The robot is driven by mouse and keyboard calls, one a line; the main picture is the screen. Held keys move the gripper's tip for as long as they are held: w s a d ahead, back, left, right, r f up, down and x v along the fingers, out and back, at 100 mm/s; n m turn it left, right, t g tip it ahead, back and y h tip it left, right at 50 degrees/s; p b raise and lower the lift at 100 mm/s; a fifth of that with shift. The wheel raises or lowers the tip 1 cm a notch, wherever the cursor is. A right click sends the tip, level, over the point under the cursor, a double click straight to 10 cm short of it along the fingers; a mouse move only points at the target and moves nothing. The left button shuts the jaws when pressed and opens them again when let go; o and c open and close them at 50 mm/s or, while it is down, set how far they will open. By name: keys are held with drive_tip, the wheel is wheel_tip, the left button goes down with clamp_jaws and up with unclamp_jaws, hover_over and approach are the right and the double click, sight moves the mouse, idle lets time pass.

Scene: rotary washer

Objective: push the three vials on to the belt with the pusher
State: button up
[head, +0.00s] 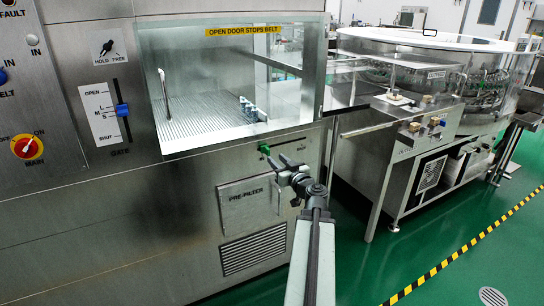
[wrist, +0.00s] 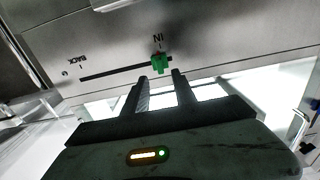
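Several small vials (head: 248,108) stand in a row on the ribbed floor inside the washer's glazed chamber, near its right end. A green knob (head: 264,149) sits on a slot in the panel below the window, at the slot's left end in the head view. In the wrist view the green knob (wrist: 162,62) is at the end marked IN, away from the end marked BACK. My gripper (head: 290,168) is just right of and below the knob in the head view. In the wrist view its two fingers (wrist: 160,80) are apart, empty and short of the knob.
A gate lever with a blue knob (head: 122,110) and a red main switch (head: 27,147) are on the left panel. A round glass-walled turntable machine (head: 440,70) stands to the right. The green floor (head: 420,235) in front is clear.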

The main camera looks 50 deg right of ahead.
sight(269, 153)
drive_tip(key=x, duration=0.7)
drive_tip(key=shift+s+a, duration=0.1)
clamp_jaws()
idle(1.1)
